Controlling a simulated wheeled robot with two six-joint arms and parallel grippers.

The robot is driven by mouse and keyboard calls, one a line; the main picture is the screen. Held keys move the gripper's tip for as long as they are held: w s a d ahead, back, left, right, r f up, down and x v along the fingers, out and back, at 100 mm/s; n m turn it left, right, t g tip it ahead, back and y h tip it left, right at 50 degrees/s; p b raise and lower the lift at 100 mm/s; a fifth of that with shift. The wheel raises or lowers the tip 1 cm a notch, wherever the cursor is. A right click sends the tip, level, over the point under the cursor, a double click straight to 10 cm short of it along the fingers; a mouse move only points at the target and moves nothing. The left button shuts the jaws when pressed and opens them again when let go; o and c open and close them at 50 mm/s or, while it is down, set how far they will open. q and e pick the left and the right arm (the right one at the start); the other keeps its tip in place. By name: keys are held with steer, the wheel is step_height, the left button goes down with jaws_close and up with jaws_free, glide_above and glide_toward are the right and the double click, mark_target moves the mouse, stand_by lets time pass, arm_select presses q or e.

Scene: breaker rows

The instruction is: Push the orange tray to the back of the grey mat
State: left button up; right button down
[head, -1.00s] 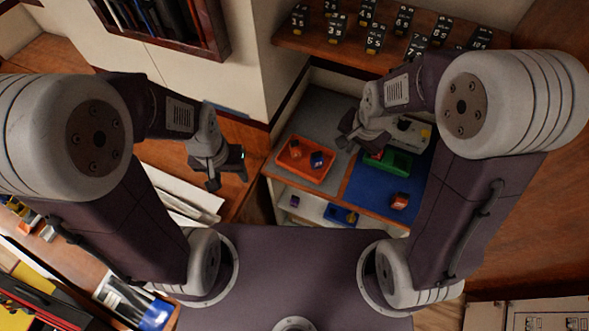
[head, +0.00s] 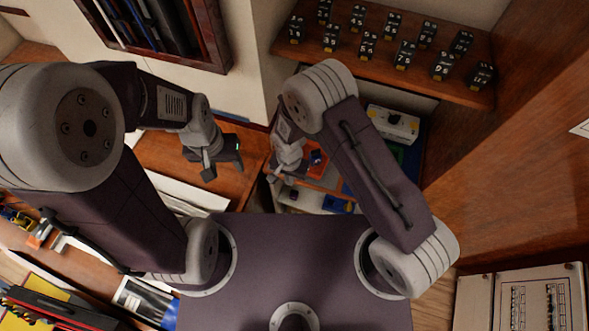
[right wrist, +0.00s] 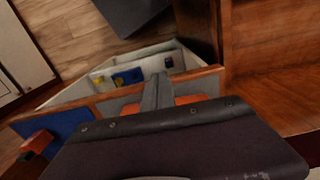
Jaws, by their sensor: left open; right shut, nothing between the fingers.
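The orange tray (head: 312,171) shows only in part in the head view, behind my right arm, with a dark blue and orange block (head: 317,157) in it. In the right wrist view, strips of the orange tray (right wrist: 192,99) show behind and beside my shut right fingers (right wrist: 157,92). My right gripper (head: 276,174) is down at the tray's left front side; I cannot tell whether it touches. The grey mat (right wrist: 112,106) shows as a small strip in the wrist view and is mostly hidden in the head view. My left gripper (head: 211,168) is open and empty, off to the left.
A blue mat (right wrist: 65,126) with a red-orange block (right wrist: 38,141) lies beside the grey mat. A white device (head: 392,123) stands at the back right. A shelf with several black breakers (head: 405,55) is above. A lower shelf (right wrist: 165,62) with small items is below the front edge.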

steer(key=w, duration=0.1)
steer(key=w+d+f+p, duration=0.1)
steer(key=w+f, duration=0.1)
steer(key=shift+d+f+p, duration=0.1)
steer(key=shift+d+p, duration=0.15)
steer(key=shift+p, duration=0.15)
steer(key=shift+w+f, duration=0.1)
steer(key=shift+w, duration=0.3)
